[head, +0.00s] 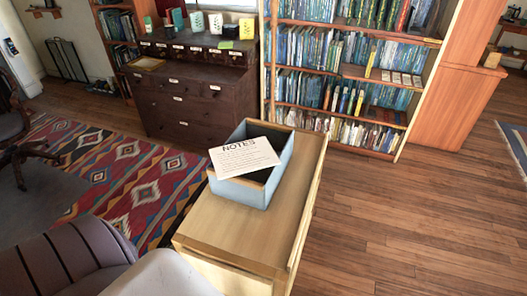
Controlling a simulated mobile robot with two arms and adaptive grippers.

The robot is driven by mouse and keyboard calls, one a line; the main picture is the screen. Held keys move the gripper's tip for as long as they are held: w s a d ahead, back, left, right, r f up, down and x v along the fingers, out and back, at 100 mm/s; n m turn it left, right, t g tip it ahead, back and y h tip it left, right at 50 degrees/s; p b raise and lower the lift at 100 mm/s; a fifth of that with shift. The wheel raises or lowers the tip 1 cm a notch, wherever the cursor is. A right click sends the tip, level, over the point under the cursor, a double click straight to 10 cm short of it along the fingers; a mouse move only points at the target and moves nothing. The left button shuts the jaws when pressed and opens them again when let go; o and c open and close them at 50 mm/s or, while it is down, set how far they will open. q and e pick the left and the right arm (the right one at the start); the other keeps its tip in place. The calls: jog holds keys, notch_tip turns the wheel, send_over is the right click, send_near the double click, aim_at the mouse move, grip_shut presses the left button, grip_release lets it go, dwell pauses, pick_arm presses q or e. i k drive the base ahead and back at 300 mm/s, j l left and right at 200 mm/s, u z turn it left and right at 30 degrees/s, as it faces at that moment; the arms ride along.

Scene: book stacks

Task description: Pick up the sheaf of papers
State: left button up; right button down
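The sheaf of papers (243,157) is white, with "NOTES" printed in dark letters on top. It rests tilted across the open blue box (240,192), toward its left side, partly over the near rim. Its left corner sticks out past the box. The dark inside of the box shows to the right of the papers. The box stands on a light wooden cabinet (217,229). Neither of my grippers is in view, so nothing touches the papers in this picture.
A tall bookcase (401,122) full of books stands behind the cabinet. A dark chest of drawers (184,104) is at the back left. A striped armchair (64,258) is at the lower left. The wooden floor (420,225) on the right is clear.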

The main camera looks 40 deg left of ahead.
aim_at(229, 160)
jog(key=k+j+z, duration=0.1)
jog(key=j, duration=0.3)
jog(key=k+j+z, duration=0.1)
jog(key=j, duration=0.35)
jog(key=k+j, duration=0.1)
jog(key=j, duration=0.3)
jog(key=k+j+z, duration=0.15)
jog(key=j, duration=0.25)
jog(key=k+j+z, duration=0.1)
jog(key=j, duration=0.3)
jog(key=k+j+z, duration=0.1)
jog(key=j, duration=0.3)
jog(key=k, duration=0.1)
